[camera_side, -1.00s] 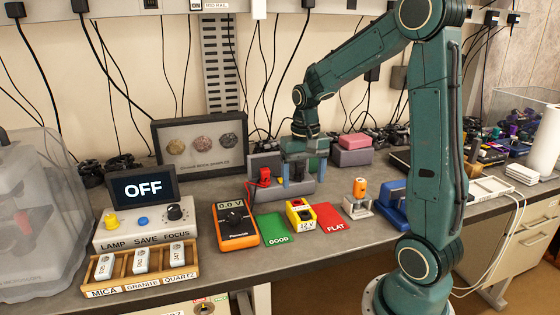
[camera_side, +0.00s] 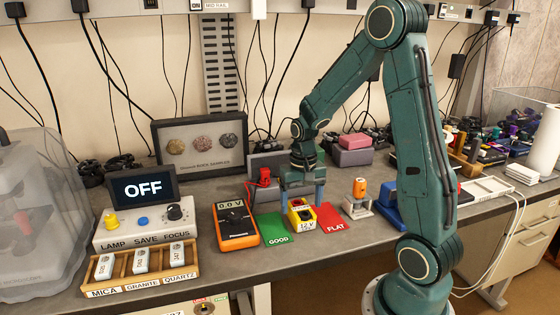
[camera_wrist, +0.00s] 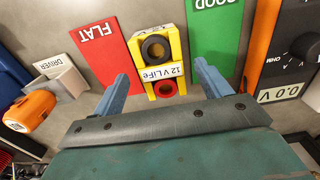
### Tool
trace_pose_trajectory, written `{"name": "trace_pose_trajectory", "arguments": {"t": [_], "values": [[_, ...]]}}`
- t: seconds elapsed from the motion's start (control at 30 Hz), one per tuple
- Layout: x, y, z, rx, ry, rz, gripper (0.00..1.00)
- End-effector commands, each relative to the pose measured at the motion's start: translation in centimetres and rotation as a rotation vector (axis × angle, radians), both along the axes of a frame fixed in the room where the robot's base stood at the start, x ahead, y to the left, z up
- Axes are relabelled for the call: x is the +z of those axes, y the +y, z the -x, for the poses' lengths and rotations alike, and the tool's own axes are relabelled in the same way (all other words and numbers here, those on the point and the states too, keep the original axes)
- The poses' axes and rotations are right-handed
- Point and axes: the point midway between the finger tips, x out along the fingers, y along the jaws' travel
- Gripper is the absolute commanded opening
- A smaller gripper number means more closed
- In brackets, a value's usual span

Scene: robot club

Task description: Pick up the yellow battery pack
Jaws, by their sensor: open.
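The yellow battery pack (camera_side: 301,215) stands on the bench between the green GOOD card (camera_side: 272,228) and the red FLAT card (camera_side: 334,217). Its white label reads 12 V. In the wrist view the battery pack (camera_wrist: 175,47) shows one dark and one red round terminal, and the label reads 12 V LiFe. My gripper (camera_side: 302,202) is open, with its blue fingers pointing down close above the pack. In the wrist view my gripper (camera_wrist: 160,85) has a finger to each side of the pack's near end, with gaps. I cannot tell how far above it the tips are.
An orange multimeter (camera_side: 235,226) reading 0.0 V lies left of the GOOD card. An orange driver in a grey holder (camera_side: 358,207) stands right of the FLAT card. A grey block with a red plug (camera_side: 264,177) stands behind. A blue tool (camera_side: 393,207) is further right.

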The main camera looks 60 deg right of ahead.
Motion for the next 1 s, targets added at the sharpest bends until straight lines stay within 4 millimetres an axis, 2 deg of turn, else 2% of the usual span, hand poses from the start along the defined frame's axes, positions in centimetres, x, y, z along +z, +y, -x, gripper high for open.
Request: {"name": "trace_pose_trajectory", "arguments": {"t": [0.2, 0.33, 0.9, 1.0], "values": [[-2.4, 0.1, -0.1, 0.000, 0.004, -0.003, 0.76], [-3.3, 0.1, -0.1, 0.000, 0.003, -0.001, 0.76], [-3.6, 0.1, -0.2, 0.000, 0.000, 0.000, 0.76], [-3.6, 0.1, -0.2, 0.000, 0.000, 0.000, 0.59]]}}
